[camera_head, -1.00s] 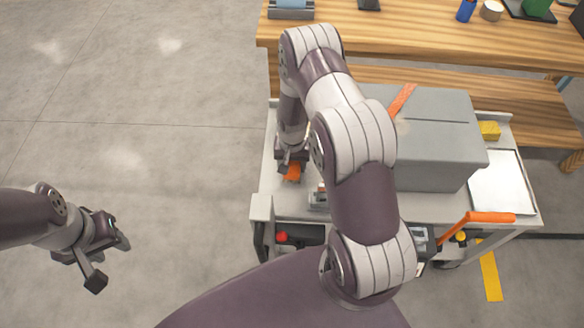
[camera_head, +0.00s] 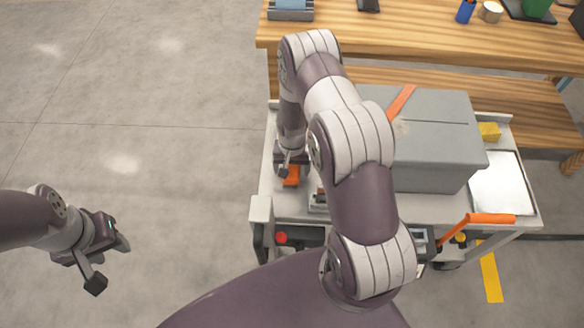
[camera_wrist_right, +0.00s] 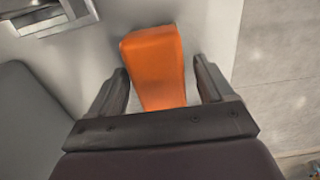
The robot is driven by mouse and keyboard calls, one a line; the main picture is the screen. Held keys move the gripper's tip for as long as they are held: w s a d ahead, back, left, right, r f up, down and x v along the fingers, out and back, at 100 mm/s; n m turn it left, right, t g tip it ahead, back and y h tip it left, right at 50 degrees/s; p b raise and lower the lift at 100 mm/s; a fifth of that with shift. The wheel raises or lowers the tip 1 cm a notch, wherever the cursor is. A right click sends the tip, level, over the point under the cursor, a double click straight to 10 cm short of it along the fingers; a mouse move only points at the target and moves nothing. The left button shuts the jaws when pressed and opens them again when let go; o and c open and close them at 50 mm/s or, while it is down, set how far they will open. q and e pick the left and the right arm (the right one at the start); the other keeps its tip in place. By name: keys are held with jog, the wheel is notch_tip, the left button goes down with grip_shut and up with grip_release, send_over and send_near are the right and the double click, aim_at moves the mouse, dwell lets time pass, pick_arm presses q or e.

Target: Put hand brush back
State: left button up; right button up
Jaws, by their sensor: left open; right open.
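The hand brush shows as an orange block-like part (camera_wrist_right: 155,62) in the right wrist view, on or just above the pale cart top; I cannot tell if it touches. It also shows as a small orange patch (camera_head: 291,178) under my right gripper in the head view. My right gripper (camera_wrist_right: 162,82) is open, with one finger on each side of the orange part and a visible gap at both sides. The rest of the brush is hidden by the gripper. My left gripper (camera_head: 108,262) is open and empty over the bare floor at the left.
A grey box (camera_head: 435,150) with an orange strip stands on the cart (camera_head: 375,205), right of my right arm. A yellow block (camera_head: 489,131) and a white sheet (camera_head: 497,185) lie at its right. The orange cart handle (camera_head: 490,217) is in front. A wooden workbench (camera_head: 420,40) stands behind.

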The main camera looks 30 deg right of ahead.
notch_tip(320, 180, up, 11)
jog(key=shift+f, duration=0.1)
jog(key=s+a+r+n+p, duration=0.2)
jog(key=s+r, duration=0.4)
jog(key=r, duration=0.4)
jog(key=s+a+r+n+t+p, duration=0.1)
jog(key=s+a+r+n+p, duration=0.2)
jog(key=s+a+r, duration=0.3)
notch_tip(320, 180, up, 4)
jog(key=shift+s+r+n, duration=0.15)
jog(key=shift+s+n, duration=0.55)
jog(key=shift+w, duration=0.1)
